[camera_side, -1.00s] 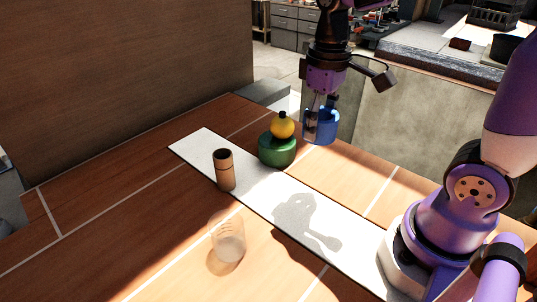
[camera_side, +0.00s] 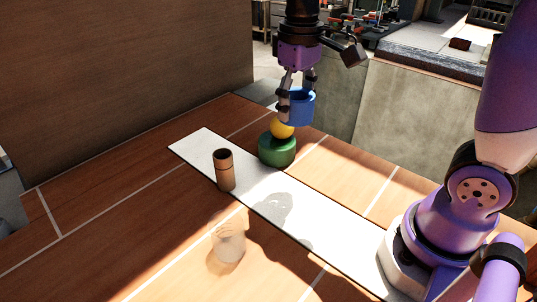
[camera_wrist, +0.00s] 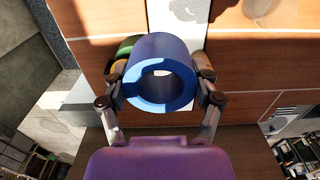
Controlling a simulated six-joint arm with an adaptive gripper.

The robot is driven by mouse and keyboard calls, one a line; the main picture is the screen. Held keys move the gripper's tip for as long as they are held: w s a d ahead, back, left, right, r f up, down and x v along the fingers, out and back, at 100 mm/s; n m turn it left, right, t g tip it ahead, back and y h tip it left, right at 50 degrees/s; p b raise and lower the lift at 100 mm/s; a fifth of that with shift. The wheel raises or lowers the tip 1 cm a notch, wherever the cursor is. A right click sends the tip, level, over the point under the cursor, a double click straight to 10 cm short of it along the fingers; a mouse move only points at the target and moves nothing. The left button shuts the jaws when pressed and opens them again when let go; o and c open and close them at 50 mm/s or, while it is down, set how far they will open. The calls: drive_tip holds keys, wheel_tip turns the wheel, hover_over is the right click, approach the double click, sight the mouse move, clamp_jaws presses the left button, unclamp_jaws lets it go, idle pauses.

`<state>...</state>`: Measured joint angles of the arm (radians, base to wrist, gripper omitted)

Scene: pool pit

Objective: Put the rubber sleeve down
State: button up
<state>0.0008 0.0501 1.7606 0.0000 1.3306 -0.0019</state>
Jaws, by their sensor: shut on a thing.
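The rubber sleeve is a thick blue ring (camera_side: 301,108). My gripper (camera_side: 297,96) is shut on it, with one finger on each side of its outer wall. In the wrist view the sleeve (camera_wrist: 160,46) sits between the two fingertips (camera_wrist: 160,80), and I look into its round opening. In the side view it is in the air, just above and right of a yellow ball (camera_side: 280,130) resting on a green round block (camera_side: 277,150). Part of the green block (camera_wrist: 125,47) shows beside the sleeve in the wrist view.
A brown cylinder (camera_side: 224,172) stands on a white strip (camera_side: 265,198) across the wooden table (camera_side: 100,232). A clear cup (camera_side: 229,243) stands nearer the camera. The strip right of the cylinder is bare. A tall brown panel (camera_side: 120,75) rises behind the table at left.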

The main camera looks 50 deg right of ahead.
drive_tip(key=s+d+f+n, duration=0.1)
drive_tip(key=s+d+f, duration=0.2)
drive_tip(key=s+f, duration=0.3)
drive_tip(key=shift+s+d+f+n, duration=0.2)
drive_tip(key=shift+s+n, duration=0.2)
drive_tip(key=shift+s, duration=0.6)
hover_over(361, 170)
wheel_tip(361, 170, down, 7)
drive_tip(key=shift+a+r, duration=0.1)
drive_tip(key=shift+f, duration=1.9)
drive_tip(key=shift+f, duration=0.1)
drive_tip(key=o, duration=1.4)
